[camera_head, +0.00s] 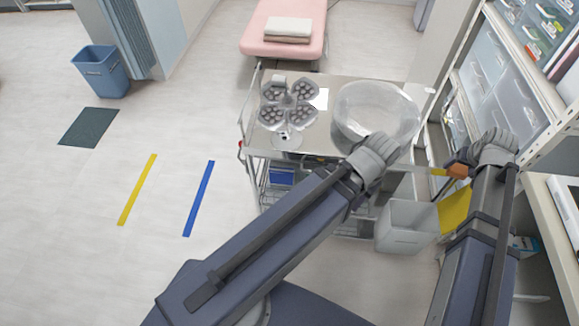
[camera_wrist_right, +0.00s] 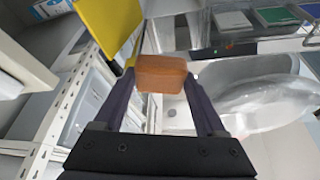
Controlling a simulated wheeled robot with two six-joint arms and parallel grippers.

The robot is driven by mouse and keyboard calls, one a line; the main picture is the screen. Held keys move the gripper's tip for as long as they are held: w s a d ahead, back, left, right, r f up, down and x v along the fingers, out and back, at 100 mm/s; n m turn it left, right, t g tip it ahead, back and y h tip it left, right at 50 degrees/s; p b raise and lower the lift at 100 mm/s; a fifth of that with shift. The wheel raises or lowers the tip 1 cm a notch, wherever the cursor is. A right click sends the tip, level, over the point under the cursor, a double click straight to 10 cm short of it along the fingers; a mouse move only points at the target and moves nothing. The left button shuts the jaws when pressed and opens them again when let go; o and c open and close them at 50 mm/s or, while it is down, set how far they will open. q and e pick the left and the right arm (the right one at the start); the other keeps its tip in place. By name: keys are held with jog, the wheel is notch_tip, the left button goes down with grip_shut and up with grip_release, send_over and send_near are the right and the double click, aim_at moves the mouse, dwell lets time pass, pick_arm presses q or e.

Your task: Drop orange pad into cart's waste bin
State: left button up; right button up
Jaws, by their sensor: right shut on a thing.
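The orange pad (camera_head: 458,170) is a small block at my right gripper (camera_head: 466,160). In the right wrist view the orange pad (camera_wrist_right: 162,72) sits between the two fingers of the right gripper (camera_wrist_right: 161,88), which is shut on it. A pale grey open bin (camera_head: 403,228) hangs low at the right side of the metal cart (camera_head: 345,92). The pad is held above and to the right of this bin in the head view. A yellow panel (camera_head: 454,208) shows beside the bin. The left arm's wrist reaches over the cart's near edge; its fingers are hidden.
A clear bowl (camera_head: 375,112) and a lamp-like item with several round heads (camera_head: 289,103) are on the cart top. White shelving (camera_head: 530,75) with drawers stands close on the right. A blue bin (camera_head: 102,72) stands far left on mostly open floor. A pink bed (camera_head: 284,25) is behind.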

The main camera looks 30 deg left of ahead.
jog(key=o, duration=1.1)
jog(key=shift+o, duration=0.2)
jog(key=shift+r, duration=0.1)
jog(key=p+v, duration=0.7)
jog(key=shift+r, duration=0.35)
jog(key=shift+s, duration=0.15)
